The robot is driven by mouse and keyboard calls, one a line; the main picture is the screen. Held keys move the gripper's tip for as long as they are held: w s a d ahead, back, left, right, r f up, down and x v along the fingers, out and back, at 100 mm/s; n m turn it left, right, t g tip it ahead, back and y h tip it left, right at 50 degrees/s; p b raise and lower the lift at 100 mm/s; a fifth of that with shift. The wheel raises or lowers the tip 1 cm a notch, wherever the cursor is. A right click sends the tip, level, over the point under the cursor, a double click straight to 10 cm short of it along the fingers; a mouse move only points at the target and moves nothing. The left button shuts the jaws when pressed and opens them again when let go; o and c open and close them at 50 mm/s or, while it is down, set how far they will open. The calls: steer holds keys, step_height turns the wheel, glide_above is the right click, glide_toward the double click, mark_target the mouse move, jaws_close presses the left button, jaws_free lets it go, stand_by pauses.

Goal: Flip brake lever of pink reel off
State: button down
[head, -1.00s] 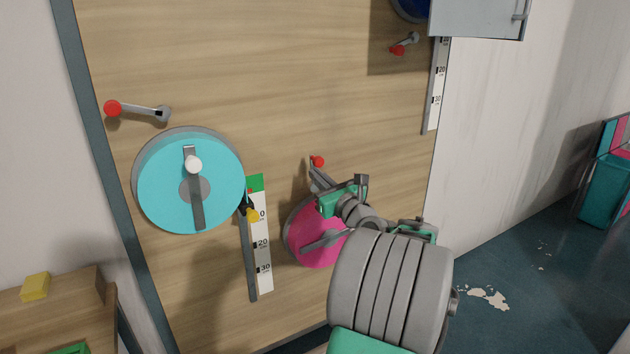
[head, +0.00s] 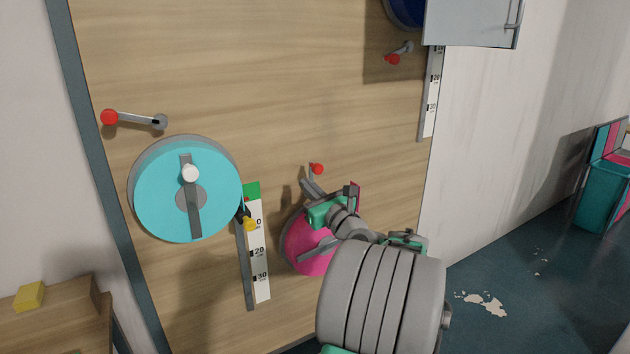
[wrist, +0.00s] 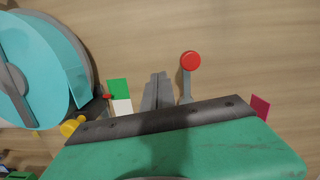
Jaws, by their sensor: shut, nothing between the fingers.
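The pink reel (head: 304,244) is low on the wooden board in the head view, its right side hidden by my arm. Its brake lever (head: 316,170) has a red knob and stands up above the reel. In the wrist view the lever's red knob (wrist: 190,61) tops a grey stem pointing up, its foot hidden behind my gripper body. My gripper (head: 309,185) is shut and empty. In the wrist view its fingers (wrist: 157,92) point up just left of the lever stem, with a narrow gap showing. I cannot tell whether they touch lower down.
A turquoise reel (head: 165,205) with a white-knobbed crank is left of my gripper; its red-knobbed lever (head: 132,118) is above. A white scale strip (head: 259,265) with a yellow-tipped pointer stands between the reels. A grey cabinet (head: 470,22) is at upper right.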

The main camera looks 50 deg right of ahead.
steer(key=s+a+f+b, duration=0.1)
steer(key=s+a+b, duration=0.2)
steer(key=s, duration=0.6)
steer(key=shift+a, duration=1.05)
